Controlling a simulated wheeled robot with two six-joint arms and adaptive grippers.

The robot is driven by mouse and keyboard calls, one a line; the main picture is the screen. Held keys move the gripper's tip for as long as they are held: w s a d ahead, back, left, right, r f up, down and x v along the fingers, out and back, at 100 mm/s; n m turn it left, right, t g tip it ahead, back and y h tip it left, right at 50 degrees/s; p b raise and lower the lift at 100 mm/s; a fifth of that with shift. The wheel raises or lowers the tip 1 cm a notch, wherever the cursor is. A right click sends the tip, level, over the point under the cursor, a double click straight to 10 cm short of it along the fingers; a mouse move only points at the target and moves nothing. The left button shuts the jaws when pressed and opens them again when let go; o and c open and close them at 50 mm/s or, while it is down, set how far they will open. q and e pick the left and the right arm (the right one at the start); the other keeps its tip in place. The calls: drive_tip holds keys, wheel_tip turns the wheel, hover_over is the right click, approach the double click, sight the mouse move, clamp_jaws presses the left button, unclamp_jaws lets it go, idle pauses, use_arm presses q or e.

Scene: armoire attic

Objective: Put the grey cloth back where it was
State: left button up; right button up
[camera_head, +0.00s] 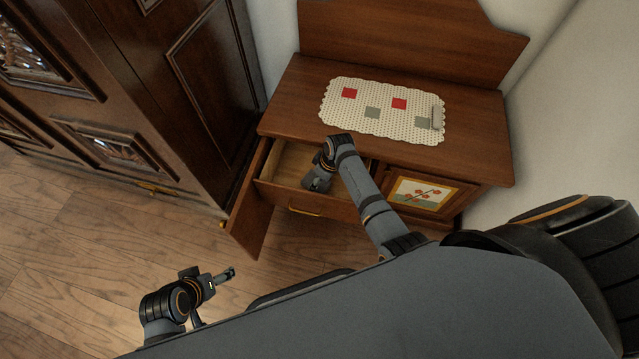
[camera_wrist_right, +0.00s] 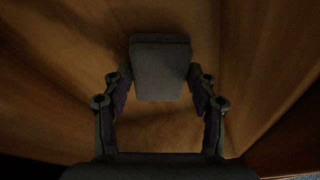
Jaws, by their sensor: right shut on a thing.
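The grey cloth (camera_wrist_right: 160,68) shows in the right wrist view as a small folded grey block between the fingers. My right gripper (camera_wrist_right: 160,100) is shut on it. In the head view my right gripper (camera_head: 316,183) points down into the open drawer (camera_head: 290,168) of the wooden cabinet, and its fingertips and the cloth are hidden there. A pale mat (camera_head: 385,104) on the cabinet top bears red and grey squares, and a small grey piece (camera_head: 437,118) at its right end. My left gripper (camera_head: 229,272) is over the floor, away from the cabinet; its finger gap is unclear.
The cabinet's left door (camera_head: 251,203) stands open beside the drawer; a small door with a flower picture (camera_head: 420,194) is shut at right. A dark armoire (camera_head: 200,80) stands at left. The wood floor (camera_head: 75,240) in front is clear.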

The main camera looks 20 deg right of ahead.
use_arm(q)
drive_tip(key=shift+w+d+f, duration=0.1)
drive_tip(key=shift+f, duration=0.2)
use_arm(e)
drive_tip(key=shift+f, duration=0.55)
drive_tip(key=shift+f, duration=0.15)
drive_tip(key=o, duration=0.9)
drive_tip(key=shift+o, duration=0.2)
use_arm(q)
wheel_tip(320, 180, up, 7)
drive_tip(key=s+a+g+y+p, duration=0.1)
drive_tip(key=a+g+p, duration=0.1)
drive_tip(key=p, duration=0.3)
drive_tip(key=shift+s+a+f+g+p, duration=0.2)
drive_tip(key=shift+s+g+p, duration=0.15)
drive_tip(key=shift+g, duration=0.15)
use_arm(e)
drive_tip(key=v, duration=1.2)
